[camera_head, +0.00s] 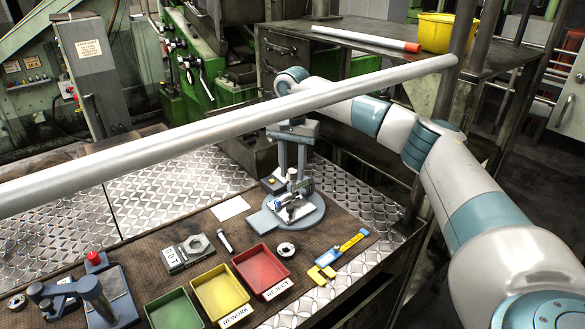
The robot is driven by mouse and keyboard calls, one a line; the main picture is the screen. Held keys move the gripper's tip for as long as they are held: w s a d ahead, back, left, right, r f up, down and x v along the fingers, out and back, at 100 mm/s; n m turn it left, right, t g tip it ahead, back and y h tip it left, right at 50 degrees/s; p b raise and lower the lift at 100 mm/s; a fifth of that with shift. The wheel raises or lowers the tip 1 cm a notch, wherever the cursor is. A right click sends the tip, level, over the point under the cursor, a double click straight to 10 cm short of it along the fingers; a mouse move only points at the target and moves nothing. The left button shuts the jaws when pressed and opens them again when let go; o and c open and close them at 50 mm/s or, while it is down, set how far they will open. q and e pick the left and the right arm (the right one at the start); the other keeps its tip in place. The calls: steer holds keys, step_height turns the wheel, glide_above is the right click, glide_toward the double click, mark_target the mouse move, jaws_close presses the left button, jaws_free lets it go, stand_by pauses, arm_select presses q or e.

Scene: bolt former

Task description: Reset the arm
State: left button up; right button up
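My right arm comes in from the right, bends at the back and passes behind a long pale bar. My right gripper (292,168) points down over a round blue-grey stand (312,219) on the bench. Its two fingers are apart, with a gap between them. A small metallic part (293,209) lies on the stand just below the fingertips. I see nothing clearly gripped, though the fingertips are small and overlap the stand's fittings. My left arm and gripper are not in view.
The pale bar (230,125) crosses above the bench. Green (174,312), yellow (221,294) and red (262,270) trays stand in front, beside a nut block (188,252) and a yellow-blue caliper (340,253). A grey fixture (85,291) stands front left. Treadplate behind is clear.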

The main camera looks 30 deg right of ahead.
steer(key=shift+c, duration=0.2)
steer(key=c, duration=0.5)
steer(key=shift+c, duration=0.2)
steer(key=shift+n, duration=0.3)
steer(key=n, duration=0.3)
steer(key=o, duration=0.5)
steer(key=shift+n, duration=0.6)
steer(key=shift+o, duration=1)
